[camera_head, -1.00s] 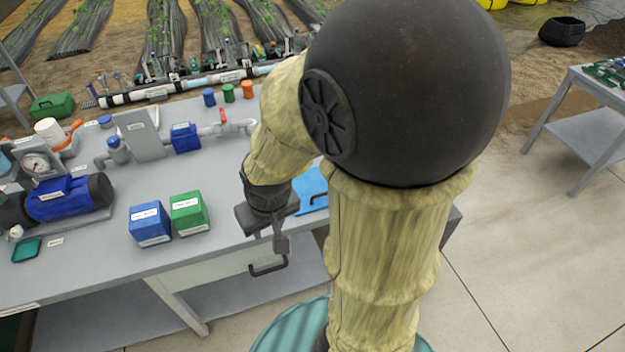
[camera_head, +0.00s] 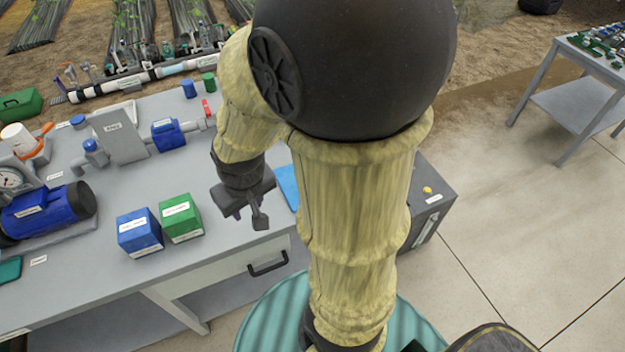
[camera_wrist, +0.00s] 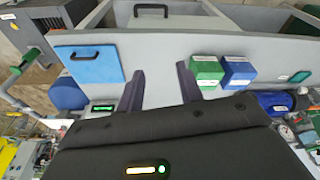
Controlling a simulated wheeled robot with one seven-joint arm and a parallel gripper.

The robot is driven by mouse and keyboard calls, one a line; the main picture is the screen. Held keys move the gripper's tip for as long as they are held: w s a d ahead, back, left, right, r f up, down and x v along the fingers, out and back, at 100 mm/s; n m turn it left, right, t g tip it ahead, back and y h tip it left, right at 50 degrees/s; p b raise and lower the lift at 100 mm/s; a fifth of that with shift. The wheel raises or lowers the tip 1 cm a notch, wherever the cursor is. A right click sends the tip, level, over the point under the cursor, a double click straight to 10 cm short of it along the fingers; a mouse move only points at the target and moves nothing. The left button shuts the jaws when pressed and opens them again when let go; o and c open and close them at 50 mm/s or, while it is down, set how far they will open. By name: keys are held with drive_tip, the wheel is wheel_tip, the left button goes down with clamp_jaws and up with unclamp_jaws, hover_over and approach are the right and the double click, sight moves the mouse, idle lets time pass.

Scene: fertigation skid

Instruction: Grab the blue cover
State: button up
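The blue cover is a flat square blue panel (camera_wrist: 92,64) with a dark bar handle (camera_wrist: 80,56), lying on the grey bench at the left of the wrist view. In the head view only a strip of this blue cover (camera_head: 288,187) shows; my arm hides the rest. My gripper (camera_wrist: 158,82) is open and empty, its two dark fingers spread over bare bench beside the cover in the wrist view. In the head view my gripper (camera_head: 243,208) hangs between the cover and the green box, apart from both.
A green box (camera_head: 180,218) and a blue box (camera_head: 139,232) stand close together left of my gripper. A blue pump (camera_head: 45,208) and piping lie farther left. A drawer handle (camera_head: 268,264) sticks out at the bench front. A dark cabinet (camera_head: 432,205) stands at right.

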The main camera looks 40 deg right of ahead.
drive_tip(key=w+d+f+n+g+h+b, duration=0.2)
drive_tip(key=w+d+f+n+h, duration=0.2)
drive_tip(key=f, duration=0.4)
drive_tip(key=w+d+f+n+g+h+b, duration=0.2)
drive_tip(key=w+d+f+n+h, duration=0.2)
drive_tip(key=w+f+n+h, duration=0.2)
wheel_tip(320, 180, down, 2)
drive_tip(key=n+h, duration=0.3)
drive_tip(key=shift+w+d+n+g+b, duration=0.2)
drive_tip(key=shift+n+g+b, duration=0.1)
drive_tip(key=shift+g+b, duration=0.1)
drive_tip(key=shift+f, duration=0.15)
drive_tip(key=x, duration=0.3)
drive_tip(key=p+x, duration=0.1)
drive_tip(key=x, duration=0.7)
drive_tip(key=shift+d+r, duration=0.15)
drive_tip(key=shift+r, duration=0.1)
drive_tip(key=shift+d+f, duration=0.3)
drive_tip(key=shift+d, duration=0.1)
drive_tip(key=shift+s, duration=0.1)
drive_tip(key=shift+d, duration=0.1)
